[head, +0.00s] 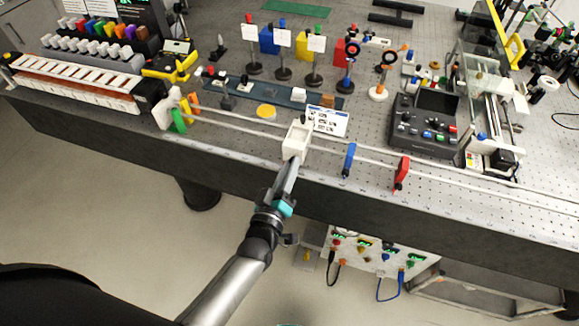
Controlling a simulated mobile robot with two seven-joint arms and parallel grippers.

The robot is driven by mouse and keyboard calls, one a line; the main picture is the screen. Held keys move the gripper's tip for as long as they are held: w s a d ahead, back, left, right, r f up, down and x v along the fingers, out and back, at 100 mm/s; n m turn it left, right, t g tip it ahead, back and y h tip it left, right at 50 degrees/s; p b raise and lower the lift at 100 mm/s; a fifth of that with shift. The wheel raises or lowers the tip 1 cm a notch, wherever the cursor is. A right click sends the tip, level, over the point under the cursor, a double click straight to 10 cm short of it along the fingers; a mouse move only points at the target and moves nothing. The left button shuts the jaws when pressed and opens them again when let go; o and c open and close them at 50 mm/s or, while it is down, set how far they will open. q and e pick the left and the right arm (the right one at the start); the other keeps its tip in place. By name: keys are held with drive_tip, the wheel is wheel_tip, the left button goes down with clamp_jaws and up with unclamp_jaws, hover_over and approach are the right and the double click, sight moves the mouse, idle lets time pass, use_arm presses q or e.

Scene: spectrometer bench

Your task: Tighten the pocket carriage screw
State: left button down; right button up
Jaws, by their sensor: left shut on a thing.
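The pocket carriage (297,139) is a white block on the pale rail along the front of the bench, near the middle of the head view. My left gripper (290,168) reaches up from below to the near side of the carriage. It is shut at the carriage's front, on what appears to be the carriage screw; the screw itself is hidden behind the jaws and too small to make out. My right gripper is not in view.
A blue clamp (349,159) and a red clamp (402,172) stand on the rail to the right. A green piece (178,121) is at its left end. A white printed card (328,121) lies just behind the carriage. A dark control box (424,124) sits further right.

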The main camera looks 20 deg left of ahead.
use_arm(q)
drive_tip(key=c, duration=0.8)
unclamp_jaws()
drive_tip(key=s, duration=1.5)
drive_tip(key=shift+s+a, duration=0.1)
drive_tip(key=shift+a, duration=0.15)
